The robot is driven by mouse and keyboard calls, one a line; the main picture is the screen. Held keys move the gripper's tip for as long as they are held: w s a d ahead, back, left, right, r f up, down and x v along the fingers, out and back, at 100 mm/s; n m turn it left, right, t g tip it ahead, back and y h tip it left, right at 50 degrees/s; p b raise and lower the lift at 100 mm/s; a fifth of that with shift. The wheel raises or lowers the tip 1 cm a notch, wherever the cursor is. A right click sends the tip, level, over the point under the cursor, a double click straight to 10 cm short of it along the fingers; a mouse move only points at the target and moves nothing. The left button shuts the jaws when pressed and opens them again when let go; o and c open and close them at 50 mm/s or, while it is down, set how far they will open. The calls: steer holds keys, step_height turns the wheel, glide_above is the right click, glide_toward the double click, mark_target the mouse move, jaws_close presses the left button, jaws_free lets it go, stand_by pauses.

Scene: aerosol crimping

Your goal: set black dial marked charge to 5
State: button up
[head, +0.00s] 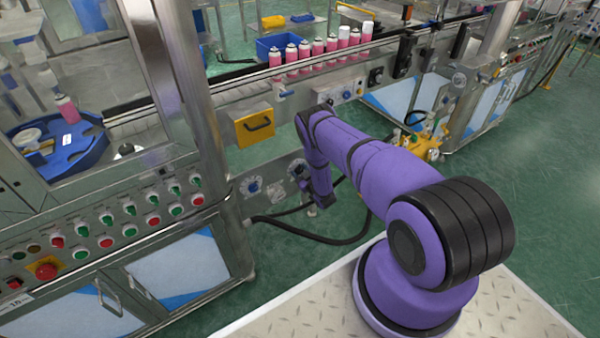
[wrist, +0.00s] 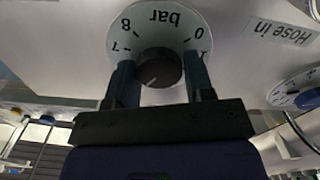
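In the wrist view a black dial (wrist: 158,70) sits on a round white scale (wrist: 122,45) marked "bar". The scale appears upside down; 0, 1, 7 and 8 show, and my gripper hides the lower numbers. A faint light mark on the dial seems to point down and slightly left, but its exact reading is unclear. No "charge" label is visible. In the head view my purple arm reaches down to the machine's front panel, where my gripper is too small to read.
In the head view a panel of red and green buttons (head: 130,215) is at left. A black hose (head: 310,237) curves over the floor.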

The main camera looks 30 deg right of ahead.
steer(key=shift+o, duration=1.3)
steer(key=s, duration=1)
steer(key=shift+s+d, duration=0.2)
steer(key=shift+s, duration=0.15)
steer(key=shift+s, duration=0.1)
